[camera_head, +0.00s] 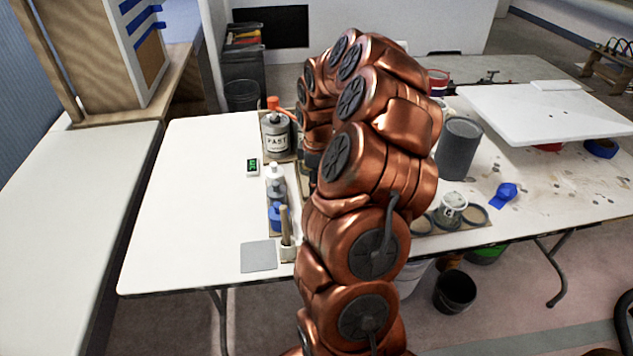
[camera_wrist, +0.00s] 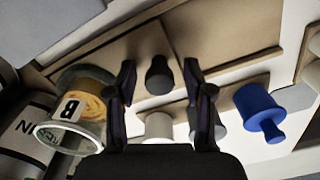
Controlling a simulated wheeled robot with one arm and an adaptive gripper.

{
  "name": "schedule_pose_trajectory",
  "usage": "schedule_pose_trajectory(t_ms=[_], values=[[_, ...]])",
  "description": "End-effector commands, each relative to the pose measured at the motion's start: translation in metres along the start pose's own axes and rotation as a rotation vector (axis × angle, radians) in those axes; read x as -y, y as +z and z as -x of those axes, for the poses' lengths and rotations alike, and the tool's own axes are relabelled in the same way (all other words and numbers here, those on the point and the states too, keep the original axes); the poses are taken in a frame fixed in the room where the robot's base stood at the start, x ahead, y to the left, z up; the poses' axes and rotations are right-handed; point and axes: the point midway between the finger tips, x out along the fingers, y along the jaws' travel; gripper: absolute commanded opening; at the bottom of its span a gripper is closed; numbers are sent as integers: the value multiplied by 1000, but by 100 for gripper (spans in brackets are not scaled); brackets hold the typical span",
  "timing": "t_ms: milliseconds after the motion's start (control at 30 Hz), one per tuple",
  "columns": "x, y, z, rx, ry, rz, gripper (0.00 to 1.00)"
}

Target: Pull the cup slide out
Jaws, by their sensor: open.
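My gripper (camera_wrist: 162,85) is open in the wrist view, with its two dark fingers apart. A dark round knob (camera_wrist: 160,76) shows between the fingers on a flat tan board (camera_wrist: 125,62), which looks like the cup slide. No contact between fingers and knob is visible. A clear cup marked "B" (camera_wrist: 75,105), with amber contents, is left of the fingers. In the head view my copper arm hides the gripper and the knob. A pale cup (camera_head: 452,205) stands among round recesses in a tan board (camera_head: 425,226) right of my arm.
In the head view, a can marked "FAST" (camera_head: 277,135) and small bottles stand left of my arm. The white table's left part (camera_head: 190,190) is mostly clear. A grey cylinder (camera_head: 459,148) stands right.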

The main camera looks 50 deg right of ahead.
Motion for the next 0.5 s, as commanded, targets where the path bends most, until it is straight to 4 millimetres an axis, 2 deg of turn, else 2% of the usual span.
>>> schedule_pose_trajectory(t_ms=[267,500], values=[[0,0,-4,-1,2,-1,52],[0,0,-3,-2,2,-1,29]])
